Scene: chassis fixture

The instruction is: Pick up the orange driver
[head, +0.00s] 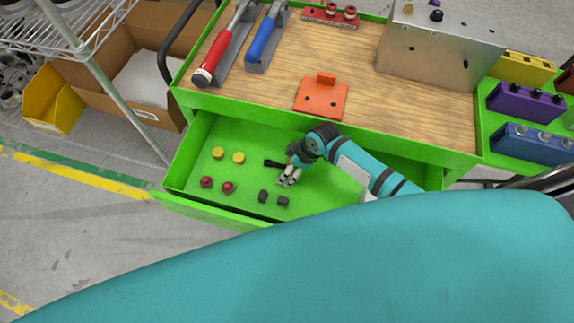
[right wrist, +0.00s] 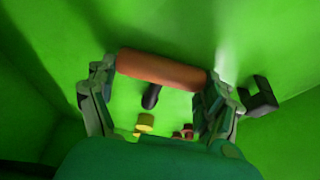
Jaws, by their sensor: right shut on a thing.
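The orange driver (right wrist: 165,68) shows in the right wrist view as an orange handle lying across between the two fingers of my right gripper (right wrist: 160,77). The fingers are shut on it, one at each end of the visible handle. In the head view my right gripper (head: 289,177) is down inside the open green drawer, near its middle, and mostly covers the driver. How far the driver is off the drawer floor, if at all, I cannot tell. My left gripper is not in view.
The green drawer (head: 185,168) also holds two yellow caps (head: 238,157), two red knobs (head: 228,187), two dark pegs (head: 283,201) and a black piece (head: 274,163) beside the gripper. The wooden worktop (head: 350,65) above carries hammers, an orange plate (head: 320,98) and a metal box (head: 435,50).

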